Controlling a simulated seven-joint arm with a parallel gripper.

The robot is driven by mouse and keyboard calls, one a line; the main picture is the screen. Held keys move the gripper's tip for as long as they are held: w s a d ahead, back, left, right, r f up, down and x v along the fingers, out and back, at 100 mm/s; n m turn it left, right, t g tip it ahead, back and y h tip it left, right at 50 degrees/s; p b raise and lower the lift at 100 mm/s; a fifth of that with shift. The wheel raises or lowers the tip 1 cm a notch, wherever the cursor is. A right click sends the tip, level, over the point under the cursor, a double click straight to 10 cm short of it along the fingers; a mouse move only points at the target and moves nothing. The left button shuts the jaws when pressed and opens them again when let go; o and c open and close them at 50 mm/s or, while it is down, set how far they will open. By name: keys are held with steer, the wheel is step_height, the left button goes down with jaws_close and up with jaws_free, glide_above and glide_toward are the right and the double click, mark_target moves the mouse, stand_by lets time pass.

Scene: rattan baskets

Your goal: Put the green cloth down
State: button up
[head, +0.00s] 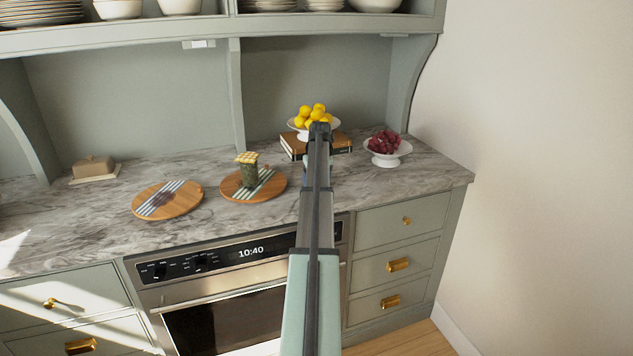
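I cannot make out a green cloth in the head view. My arm reaches from the bottom edge over the counter, and its dark end, my gripper (320,130), appears in front of the fruit bowl. The fingers are too small and foreshortened to show whether they are open, shut or holding anything. A striped cloth (173,193) in white and grey-blue lies across the left round wooden board (190,206). A similar striped cloth (265,176) lies on the right round board (233,193), partly behind a green jar (249,176) with a yellow checked top.
A white bowl (302,131) of yellow fruit (304,112) stands on stacked books (293,147). A footed white bowl (388,158) holds dark red fruit. A butter dish (94,169) sits at left. The marble counter (80,225) has free room in front, above an oven (230,262).

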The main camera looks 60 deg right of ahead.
steer(key=shift+f, duration=0.2)
steer(key=o, duration=0.9)
steer(key=shift+a+f, duration=0.1)
steer(key=shift+a, duration=0.05)
steer(key=shift+a+f, duration=0.1)
steer(key=r, duration=0.4)
steer(key=s+r, duration=0.1)
steer(key=r, duration=0.8)
steer(key=shift+s+a, duration=0.15)
steer(key=shift+a, duration=0.2)
